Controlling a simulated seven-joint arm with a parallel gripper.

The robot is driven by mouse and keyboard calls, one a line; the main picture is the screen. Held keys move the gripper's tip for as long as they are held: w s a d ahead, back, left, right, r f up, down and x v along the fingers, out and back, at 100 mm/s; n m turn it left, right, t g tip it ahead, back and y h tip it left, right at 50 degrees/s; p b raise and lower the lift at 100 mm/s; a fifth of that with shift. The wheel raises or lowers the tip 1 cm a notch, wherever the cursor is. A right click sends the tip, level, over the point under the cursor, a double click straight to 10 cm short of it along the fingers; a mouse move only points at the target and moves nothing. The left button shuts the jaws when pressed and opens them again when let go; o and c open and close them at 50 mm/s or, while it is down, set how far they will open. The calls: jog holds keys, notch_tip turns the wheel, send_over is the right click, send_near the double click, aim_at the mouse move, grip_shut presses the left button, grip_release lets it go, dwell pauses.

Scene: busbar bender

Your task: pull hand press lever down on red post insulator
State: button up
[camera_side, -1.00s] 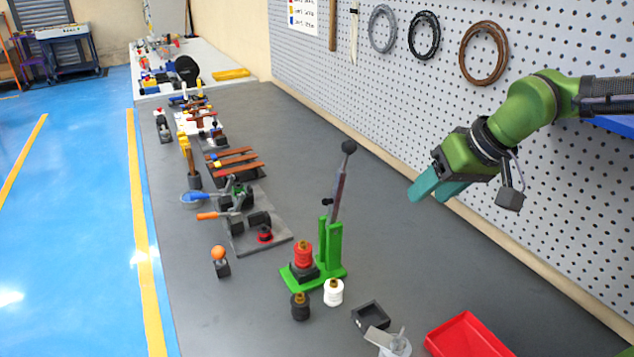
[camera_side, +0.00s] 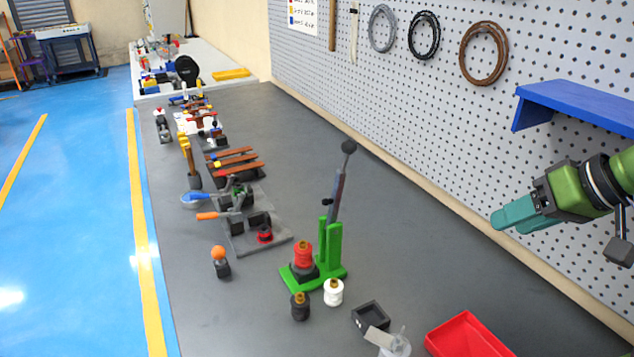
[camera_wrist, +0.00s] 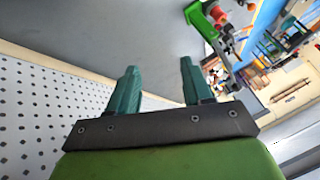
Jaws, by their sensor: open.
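The green hand press (camera_side: 330,249) stands on the grey bench in the side view. Its lever (camera_side: 338,192) points up, tilted slightly right, with a black ball knob (camera_side: 348,146) on top. The red post insulator (camera_side: 303,256) with a brass top sits upright on the press base, beside the green uprights. My gripper (camera_side: 503,222) is open and empty at the right, well apart from the lever and near the pegboard. In the wrist view both teal fingers (camera_wrist: 158,82) are spread with nothing between them. Part of the green press (camera_wrist: 201,20) shows at the top right there.
A black insulator (camera_side: 300,306) and a white insulator (camera_side: 333,292) stand in front of the press. A blue shelf (camera_side: 575,103) sticks out above my gripper. The bench right of the press is clear.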

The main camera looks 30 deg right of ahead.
dwell(0.3)
